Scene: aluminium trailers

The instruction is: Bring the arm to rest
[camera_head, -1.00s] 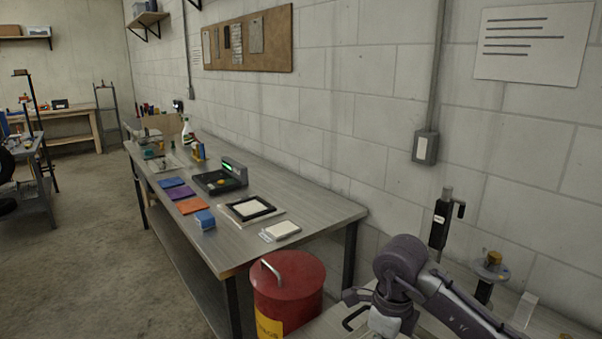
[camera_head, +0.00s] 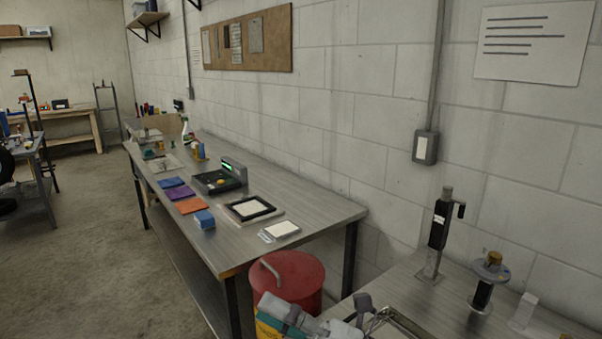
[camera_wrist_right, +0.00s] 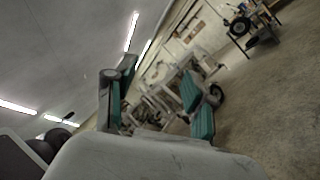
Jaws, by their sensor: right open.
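My right gripper (camera_head: 290,316) shows at the bottom edge of the head view, low in front of the red bin, partly cut off by the frame. In the right wrist view its two teal-padded fingers (camera_wrist_right: 157,100) stand well apart with nothing between them, so it is open and empty. Most of the right arm is out of the head view. My left gripper is not in view.
A red bin (camera_head: 294,275) stands beside the long metal workbench (camera_head: 300,198). A bench at lower right carries a black upright device (camera_head: 439,222). The floor at left is open.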

